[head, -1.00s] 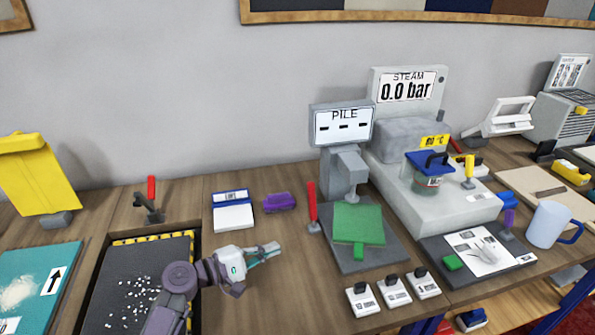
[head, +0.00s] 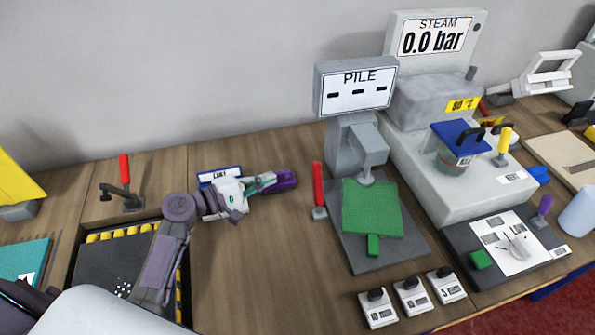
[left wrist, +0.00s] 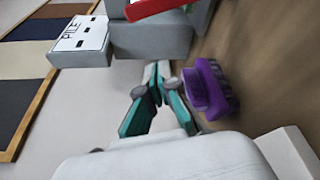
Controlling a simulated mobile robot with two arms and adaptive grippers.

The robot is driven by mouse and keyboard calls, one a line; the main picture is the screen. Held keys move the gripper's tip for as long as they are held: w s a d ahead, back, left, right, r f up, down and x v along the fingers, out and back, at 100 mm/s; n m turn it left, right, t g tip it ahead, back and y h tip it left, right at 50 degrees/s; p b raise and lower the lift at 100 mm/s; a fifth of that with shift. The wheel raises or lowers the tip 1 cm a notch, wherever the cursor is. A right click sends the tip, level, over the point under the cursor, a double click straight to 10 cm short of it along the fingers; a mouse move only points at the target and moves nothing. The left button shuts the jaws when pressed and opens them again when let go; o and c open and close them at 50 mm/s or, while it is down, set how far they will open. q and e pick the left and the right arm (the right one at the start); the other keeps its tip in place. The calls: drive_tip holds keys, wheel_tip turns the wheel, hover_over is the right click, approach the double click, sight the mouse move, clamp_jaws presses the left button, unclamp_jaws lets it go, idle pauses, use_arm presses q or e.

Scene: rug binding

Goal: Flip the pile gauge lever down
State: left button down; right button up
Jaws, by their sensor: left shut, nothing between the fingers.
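The pile gauge (head: 352,90) is a grey stand with a "PILE" display showing dashes. It also shows sideways in the left wrist view (left wrist: 82,38). Its red-handled lever (head: 318,184) stands upright at the left edge of the gauge's dark base. The red handle is partly visible at the top of the left wrist view (left wrist: 152,8). A green pad (head: 371,208) lies on the base under the gauge head. My left gripper (head: 272,183) is shut and empty, left of the lever and apart from it, its fingers pointing toward the gauge. My right gripper is not in view.
A purple block (left wrist: 207,88) is beside my left fingers, partly hidden by them in the head view. Another red lever (head: 124,170) stands at the left. Several small white switch boxes (head: 411,296) sit in front of the gauge. The wood before the red lever is clear.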

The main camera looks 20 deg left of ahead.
sight(318, 184)
use_arm(q)
drive_tip(key=p+x, duration=0.3)
drive_tip(key=x, duration=0.7)
drive_tip(key=shift+w+d+r, duration=0.1)
drive_tip(key=shift+w, duration=0.1)
drive_tip(key=s+p, duration=0.1)
drive_tip(key=s+d, duration=0.1)
drive_tip(key=s+r+p, duration=0.1)
drive_tip(key=shift+s+d+p, duration=0.15)
drive_tip(key=shift+d+p, duration=0.15)
drive_tip(key=shift+d, duration=0.05)
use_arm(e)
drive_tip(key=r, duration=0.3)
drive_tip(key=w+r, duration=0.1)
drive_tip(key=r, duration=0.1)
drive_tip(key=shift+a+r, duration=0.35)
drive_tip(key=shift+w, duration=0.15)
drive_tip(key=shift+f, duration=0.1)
use_arm(q)
drive_tip(key=s+d+r+m+t+b, duration=0.1)
drive_tip(key=s+d+m+b, duration=0.2)
drive_tip(key=s+b, duration=0.4)
drive_tip(key=shift+d+m+b, duration=0.4)
drive_tip(key=shift+d+b, duration=0.45)
drive_tip(key=shift+b, duration=0.3)
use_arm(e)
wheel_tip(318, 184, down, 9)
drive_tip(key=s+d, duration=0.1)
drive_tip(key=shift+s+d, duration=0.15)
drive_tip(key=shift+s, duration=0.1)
